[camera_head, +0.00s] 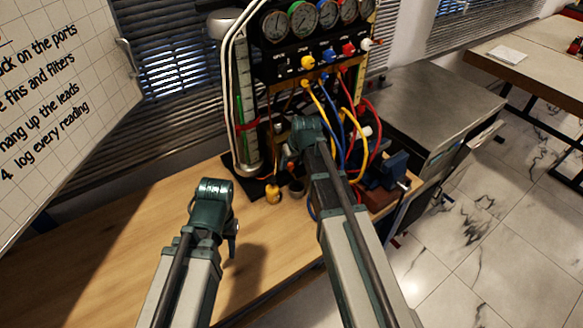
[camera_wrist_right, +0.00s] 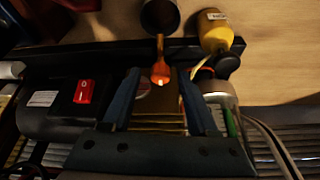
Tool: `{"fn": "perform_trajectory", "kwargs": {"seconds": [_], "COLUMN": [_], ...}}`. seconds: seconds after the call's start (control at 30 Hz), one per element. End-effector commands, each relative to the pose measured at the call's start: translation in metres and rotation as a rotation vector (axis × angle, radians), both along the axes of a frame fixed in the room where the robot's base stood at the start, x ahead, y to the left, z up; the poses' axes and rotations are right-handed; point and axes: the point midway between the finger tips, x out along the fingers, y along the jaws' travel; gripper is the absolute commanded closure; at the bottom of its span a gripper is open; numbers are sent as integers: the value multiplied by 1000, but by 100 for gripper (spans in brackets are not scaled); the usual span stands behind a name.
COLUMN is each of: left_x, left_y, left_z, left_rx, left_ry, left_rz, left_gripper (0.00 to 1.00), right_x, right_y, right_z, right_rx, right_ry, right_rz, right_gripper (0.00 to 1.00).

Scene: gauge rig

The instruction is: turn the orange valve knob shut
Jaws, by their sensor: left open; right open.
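The orange valve knob (camera_wrist_right: 160,70) shows in the right wrist view as a narrow orange lever with a pale tip. It lies between the tips of the two blue fingers of my right gripper (camera_wrist_right: 158,80), which is open, with a gap on each side. I cannot tell whether the fingers reach down to its depth. In the head view my right gripper (camera_head: 303,138) is at the front of the gauge rig (camera_head: 262,90), and I cannot make out the knob there. My left gripper (camera_head: 226,228) is open and empty over the wooden table, left of the rig.
A yellow bulb (camera_head: 272,193) and a dark cup (camera_head: 297,188) stand at the rig's foot. Red, yellow and blue hoses (camera_head: 352,130) hang right of my right gripper. A red switch (camera_wrist_right: 84,91) is left of the fingers. The table's left part (camera_head: 110,240) is clear.

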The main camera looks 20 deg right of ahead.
Motion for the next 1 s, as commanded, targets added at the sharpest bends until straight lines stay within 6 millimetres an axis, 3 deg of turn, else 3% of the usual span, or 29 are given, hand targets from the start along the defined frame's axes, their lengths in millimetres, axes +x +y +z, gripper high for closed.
{"fn": "perform_trajectory", "kwargs": {"seconds": [0.17, 0.2, 0.5, 0.53, 1.0], "left_x": [0, 0, 0, 0, 0], "left_y": [0, 0, 0, 0, 0], "left_z": [1, 1, 1, 1, 1], "left_rx": [0, 0, 0, 0, 0], "left_ry": [0, 0, 0, 0, 0], "left_rz": [0, 0, 0, 0, 0], "left_gripper": [58, 58, 58, 58, 58], "right_x": [0, 0, 0, 0, 0], "right_y": [0, 0, 0, 0, 1], "right_z": [1, 1, 1, 1, 1], "right_rx": [0, 0, 0, 0, -1], "right_ry": [0, 0, 0, 0, 0], "right_rz": [0, 0, 0, 0, -65], "right_gripper": [40, 44, 98, 100, 100]}}
